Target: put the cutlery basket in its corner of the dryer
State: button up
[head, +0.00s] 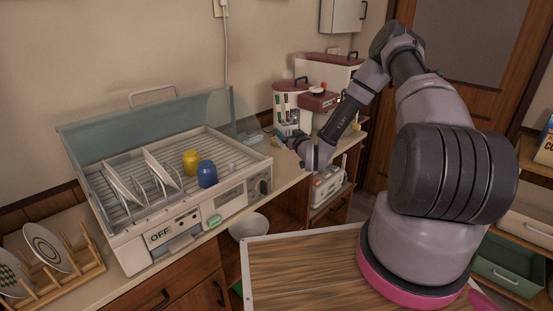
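The dish dryer (187,215) stands on the counter at left with its clear bluish lid up. Plates (160,168) stand in its rack at left, and a yellow cup (191,161) and a blue cup (207,173) sit near the middle. The rack's right part looks mostly bare. A small greyish holder with dark and green upright pieces (282,112), seemingly the cutlery basket, is on the counter right of the dryer, before a white canister. My gripper (287,139) is low beside it, small and partly hidden. I cannot tell whether its fingers touch or hold the basket.
A white canister with a red-brown lid (292,86) and a dark red box (318,101) crowd the counter's back right. A wooden plate stand (75,274) is left of the dryer. A white bowl (249,226) sits below the counter front.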

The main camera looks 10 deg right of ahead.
notch_tip(320, 180, down, 10)
jog(key=shift+w+a+r, duration=0.1)
jog(key=shift+w+a, duration=0.05)
dwell(0.3)
jog(key=o, duration=1.2)
